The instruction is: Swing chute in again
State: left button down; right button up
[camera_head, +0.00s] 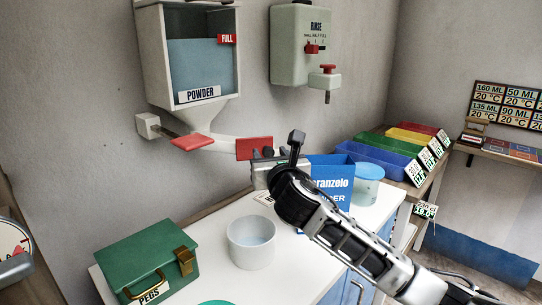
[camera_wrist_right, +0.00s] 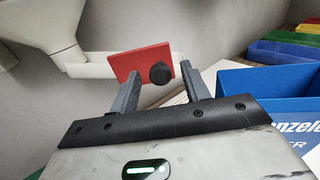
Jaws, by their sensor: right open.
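The white chute (camera_head: 224,147) sticks out to the right below the powder hopper (camera_head: 187,112) on the wall. At its right end is a red plate (camera_head: 245,149). In the right wrist view the red plate (camera_wrist_right: 138,62) carries a round black knob (camera_wrist_right: 159,73), with the white chute (camera_wrist_right: 97,66) behind it. My right gripper (camera_head: 262,154) is at the red plate. Its open fingers (camera_wrist_right: 158,78) stand on either side of the knob; I cannot tell whether they touch it. My left gripper is not in view.
A blue powder box (camera_head: 331,178) stands close right of my right gripper. A white tub (camera_head: 251,243) and a green pegs box (camera_head: 148,262) stand on the counter below. A rinse dispenser (camera_head: 302,50) hangs on the wall, upper right.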

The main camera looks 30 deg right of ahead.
grip_shut()
jog(key=shift+w+d+r+p, duration=0.25)
jog(key=shift+w+d+p, duration=0.3)
jog(key=shift+p, duration=0.35)
jog(key=shift+w+d+f, duration=0.15)
jog(key=shift+w, duration=0.1)
jog(key=shift+f, duration=0.15)
grip_release()
jog(key=shift+d, duration=0.1)
jog(key=shift+s+a, duration=0.25)
jog(key=shift+s, duration=0.35)
jog(key=b+v, duration=0.1)
jog(key=v, duration=1.3)
jog(key=shift+s, duration=0.4)
